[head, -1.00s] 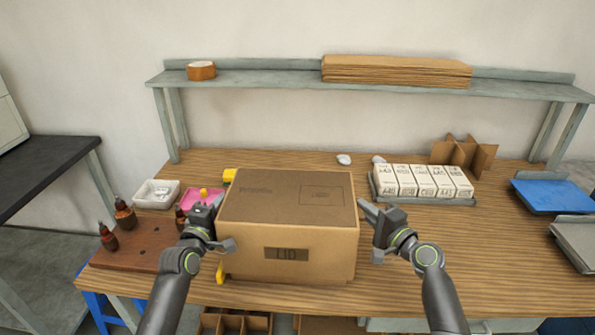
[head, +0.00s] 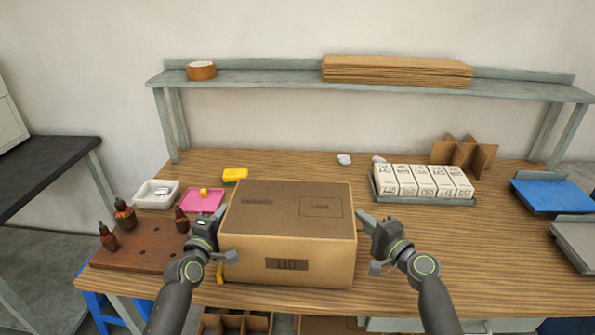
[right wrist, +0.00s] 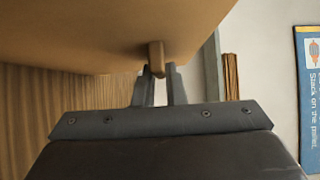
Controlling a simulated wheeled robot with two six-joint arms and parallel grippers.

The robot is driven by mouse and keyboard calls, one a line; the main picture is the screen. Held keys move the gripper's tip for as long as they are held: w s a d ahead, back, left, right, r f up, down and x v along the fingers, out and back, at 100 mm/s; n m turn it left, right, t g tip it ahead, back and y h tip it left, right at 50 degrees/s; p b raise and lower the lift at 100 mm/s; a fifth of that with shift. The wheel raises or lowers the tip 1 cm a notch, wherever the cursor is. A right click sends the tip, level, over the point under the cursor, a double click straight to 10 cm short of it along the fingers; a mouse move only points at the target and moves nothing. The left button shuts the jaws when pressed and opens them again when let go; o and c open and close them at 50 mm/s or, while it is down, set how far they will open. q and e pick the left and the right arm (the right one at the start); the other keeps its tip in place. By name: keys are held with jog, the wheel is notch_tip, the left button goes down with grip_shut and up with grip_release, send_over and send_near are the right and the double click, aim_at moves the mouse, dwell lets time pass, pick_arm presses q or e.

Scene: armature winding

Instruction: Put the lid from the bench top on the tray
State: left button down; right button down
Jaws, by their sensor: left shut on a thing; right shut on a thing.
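The lid (head: 290,234) is a large brown cardboard box shape with a "LID" label on its front. It is between my two grippers near the bench's front edge; I cannot tell whether its underside touches the bench top. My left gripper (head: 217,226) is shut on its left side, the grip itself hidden. My right gripper (head: 369,222) is shut on its right side. In the right wrist view my right gripper (right wrist: 157,92) closes around a small peg (right wrist: 156,58) on the lid (right wrist: 110,28). The grey tray (head: 425,201) holds several white cartons at the right.
The bench top (head: 480,250) is clear at front right. A pink mat (head: 203,205), white dish (head: 156,194), yellow block (head: 235,174) and wooden block with brown bottles (head: 140,255) stand left. Cardboard dividers (head: 464,155) stand behind the tray. A shelf (head: 270,78) spans the back.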

pick_arm(q)
jog(key=shift+f, duration=0.5)
pick_arm(e)
jog(key=shift+f, duration=0.5)
pick_arm(q)
jog(key=c, duration=1.4)
grip_release()
jog(key=s+a, duration=0.2)
jog(key=s, duration=0.9)
jog(key=shift+s+a+p, duration=0.2)
jog(key=shift+s+p, duration=0.15)
jog(key=shift+s, duration=0.05)
pick_arm(e)
jog(key=shift+r, duration=0.4)
jog(key=c, duration=1.4)
grip_release()
jog(key=shift+s, duration=0.1)
